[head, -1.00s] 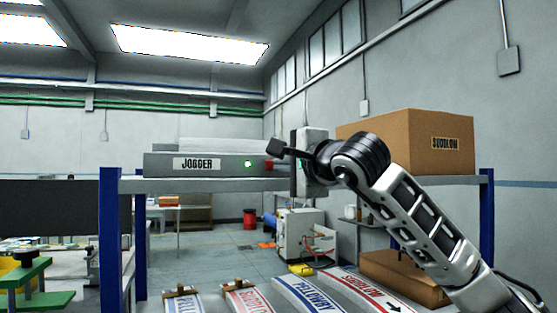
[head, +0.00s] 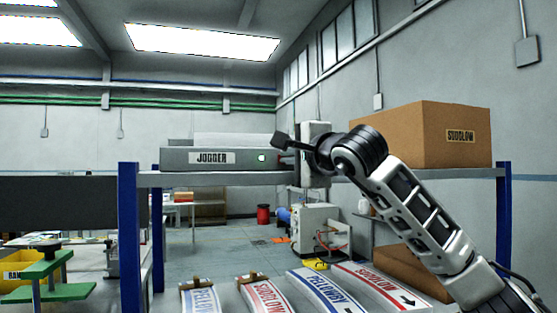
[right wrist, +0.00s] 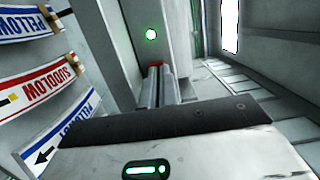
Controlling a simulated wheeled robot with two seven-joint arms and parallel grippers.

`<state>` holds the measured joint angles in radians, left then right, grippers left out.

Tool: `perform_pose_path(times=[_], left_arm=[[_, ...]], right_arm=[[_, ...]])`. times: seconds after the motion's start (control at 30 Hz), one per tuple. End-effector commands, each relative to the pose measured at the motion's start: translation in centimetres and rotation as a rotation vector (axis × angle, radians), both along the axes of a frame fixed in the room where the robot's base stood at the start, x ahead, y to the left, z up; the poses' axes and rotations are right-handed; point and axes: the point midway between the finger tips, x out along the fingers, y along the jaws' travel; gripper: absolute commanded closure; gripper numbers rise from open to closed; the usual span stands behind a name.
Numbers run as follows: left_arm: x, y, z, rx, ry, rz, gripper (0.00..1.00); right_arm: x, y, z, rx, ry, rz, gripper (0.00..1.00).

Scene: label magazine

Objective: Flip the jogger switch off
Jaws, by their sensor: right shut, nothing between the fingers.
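The jogger (head: 185,160) is a long grey box with a JOGGER label on the shelf in the head view. A green light (head: 262,157) glows on its front near the right end, and it also shows in the right wrist view (right wrist: 151,34). A small red part, seemingly the switch (right wrist: 155,64), shows at my fingertips in the right wrist view; I cannot tell if they touch it. My right gripper (head: 279,139) is shut and empty at the jogger's right end. It hides part of that end. My left gripper is not in view.
A cardboard box labelled SUDGLOW (head: 405,135) stands on the shelf (head: 230,179) to the right, behind my arm. Blue posts (head: 129,240) hold the shelf. Several printed label stacks (head: 325,288) stand below in front.

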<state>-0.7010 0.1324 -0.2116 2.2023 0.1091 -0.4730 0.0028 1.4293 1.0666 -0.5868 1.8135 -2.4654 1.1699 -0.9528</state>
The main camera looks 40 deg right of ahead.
Motion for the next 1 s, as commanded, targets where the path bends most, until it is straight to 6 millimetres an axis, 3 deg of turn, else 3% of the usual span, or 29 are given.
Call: perform_pose_path(times=[0.03,0.27,0.43,1.0], left_arm=[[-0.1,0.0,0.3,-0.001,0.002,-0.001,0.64],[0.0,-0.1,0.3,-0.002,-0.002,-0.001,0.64],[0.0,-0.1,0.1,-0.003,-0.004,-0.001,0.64],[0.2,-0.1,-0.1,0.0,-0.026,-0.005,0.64]], right_arm=[[0.3,0.7,0.2,0.0,-0.003,0.014,1.0],[0.3,0.7,-0.1,0.001,0.003,0.013,1.0],[-0.6,1.6,0.0,0.0,-0.002,0.017,1.0],[-10.3,7.1,0.7,-0.003,-0.017,0.02,1.0]])
